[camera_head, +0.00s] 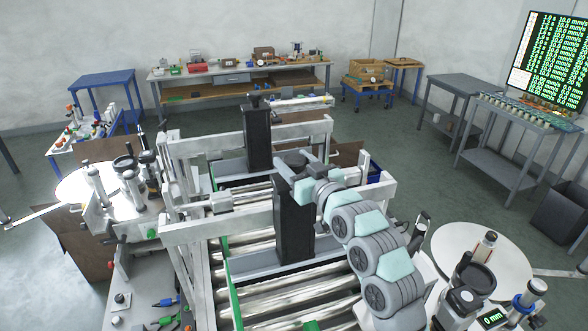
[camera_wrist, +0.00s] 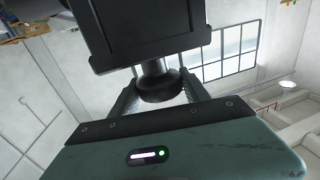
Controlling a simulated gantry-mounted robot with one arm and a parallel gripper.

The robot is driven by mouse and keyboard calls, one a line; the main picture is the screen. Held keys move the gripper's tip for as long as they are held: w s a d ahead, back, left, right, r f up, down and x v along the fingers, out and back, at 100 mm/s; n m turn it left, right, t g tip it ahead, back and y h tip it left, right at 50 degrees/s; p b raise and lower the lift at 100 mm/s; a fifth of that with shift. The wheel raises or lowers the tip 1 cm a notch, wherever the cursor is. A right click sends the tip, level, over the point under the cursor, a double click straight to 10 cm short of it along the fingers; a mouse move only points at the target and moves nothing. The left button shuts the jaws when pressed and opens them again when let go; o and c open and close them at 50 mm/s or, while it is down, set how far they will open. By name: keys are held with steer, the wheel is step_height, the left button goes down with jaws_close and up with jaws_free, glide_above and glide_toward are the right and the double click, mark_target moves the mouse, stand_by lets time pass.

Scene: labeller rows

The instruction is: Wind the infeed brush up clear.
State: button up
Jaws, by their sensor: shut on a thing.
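My gripper (camera_head: 298,165) is at the top of the nearer black upright column (camera_head: 294,222), which stands over the roller conveyor. In the wrist view my gripper (camera_wrist: 158,92) has its two fingers on either side of a round black knob (camera_wrist: 156,84) and is shut on it. A short shaft joins the knob to a dark block (camera_wrist: 145,30). A second black column (camera_head: 257,138) with a small knob on top stands farther back, untouched. I cannot pick out the brush bristles in either view, nor tell by any label which column is the infeed one.
Pale frame rails (camera_head: 190,231) cross the conveyor rollers (camera_head: 290,293). Labeller units with white discs stand left (camera_head: 78,192) and right (camera_head: 475,245). A workbench (camera_head: 235,89) lines the back wall. A screen (camera_head: 552,60) stands at right. Floor between is open.

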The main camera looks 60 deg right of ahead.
steer(key=n+t+y+b, duration=0.1)
steer(key=b, duration=0.3)
steer(key=f+n+t+y+b, duration=0.1)
steer(key=y+b, duration=0.1)
steer(key=b, duration=0.2)
steer(key=shift+s+d+f+n+y, duration=0.1)
steer(key=shift+n+y, duration=0.2)
steer(key=n+y+b, duration=0.1)
steer(key=b, duration=0.1)
steer(key=y+b, duration=0.1)
steer(key=b, duration=0.1)
steer(key=shift+r+n+t+y+b, duration=0.2)
steer(key=shift+n+t+y+b, duration=0.1)
steer(key=shift+n+y+b, duration=0.1)
steer(key=n+y+b, duration=0.1)
steer(key=y+b, duration=0.1)
steer(key=shift+r+n+y, duration=0.25)
steer(key=shift+n+y, duration=0.15)
steer(key=shift+n+y+b, duration=0.3)
steer(key=shift+y+b, duration=0.15)
steer(key=shift+y, duration=0.05)
steer(key=shift+n+y, duration=0.5)
steer(key=shift+y, duration=0.2)
steer(key=shift+w+n+y, duration=0.2)
steer(key=shift+n+y, duration=0.3)
steer(key=shift+y, duration=0.3)
steer(key=o, duration=1.3)
steer(key=shift+o, duration=0.2)
